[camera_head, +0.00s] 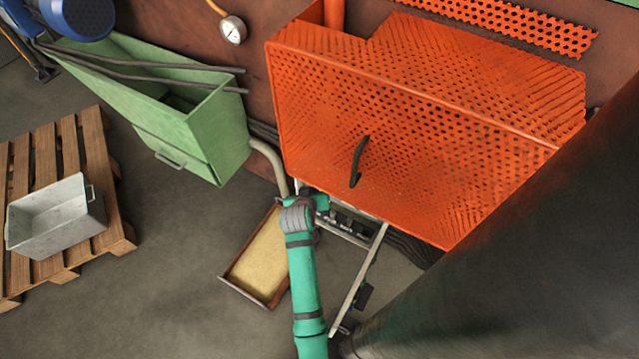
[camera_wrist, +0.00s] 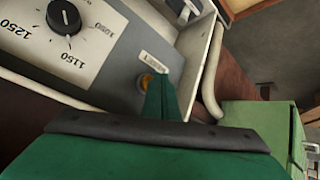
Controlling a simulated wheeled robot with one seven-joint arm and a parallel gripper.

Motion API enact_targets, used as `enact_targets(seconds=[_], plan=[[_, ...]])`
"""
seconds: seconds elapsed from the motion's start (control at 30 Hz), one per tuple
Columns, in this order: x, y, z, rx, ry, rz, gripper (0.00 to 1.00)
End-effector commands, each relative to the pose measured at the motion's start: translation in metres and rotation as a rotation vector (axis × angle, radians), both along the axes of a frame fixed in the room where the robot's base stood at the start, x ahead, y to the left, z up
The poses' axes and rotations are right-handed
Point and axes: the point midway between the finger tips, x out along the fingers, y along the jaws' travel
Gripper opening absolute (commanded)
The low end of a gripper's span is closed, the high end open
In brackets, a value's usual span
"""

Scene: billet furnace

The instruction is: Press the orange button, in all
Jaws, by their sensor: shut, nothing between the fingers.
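The orange button (camera_wrist: 147,81) sits on a grey control panel (camera_wrist: 118,62) in the wrist view, below a small white label. Part of the button is hidden behind my gripper (camera_wrist: 161,84). My gripper's green fingers are shut and empty, with their tips right at the button's right side in the picture. I cannot tell whether they touch it. In the head view my green arm reaches to the area under the orange perforated guard (camera_head: 420,130); the button cannot be made out there.
A black dial (camera_wrist: 64,17) with a temperature scale is on the same panel. A green bin (camera_head: 190,125) stands left of the arm, and a sand-coloured tray (camera_head: 262,262) lies below. A wooden pallet (camera_head: 125,235) carries a metal box (camera_head: 55,240). Open floor lies between.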

Motion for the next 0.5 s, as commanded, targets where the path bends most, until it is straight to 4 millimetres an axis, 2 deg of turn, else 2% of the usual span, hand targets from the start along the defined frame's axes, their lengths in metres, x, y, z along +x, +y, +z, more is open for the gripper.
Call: enact_targets(seconds=[0.5], plan=[[-0.0067, 0.0046, -0.0008, 0.001, 0.001, 0.0, 0.0]])
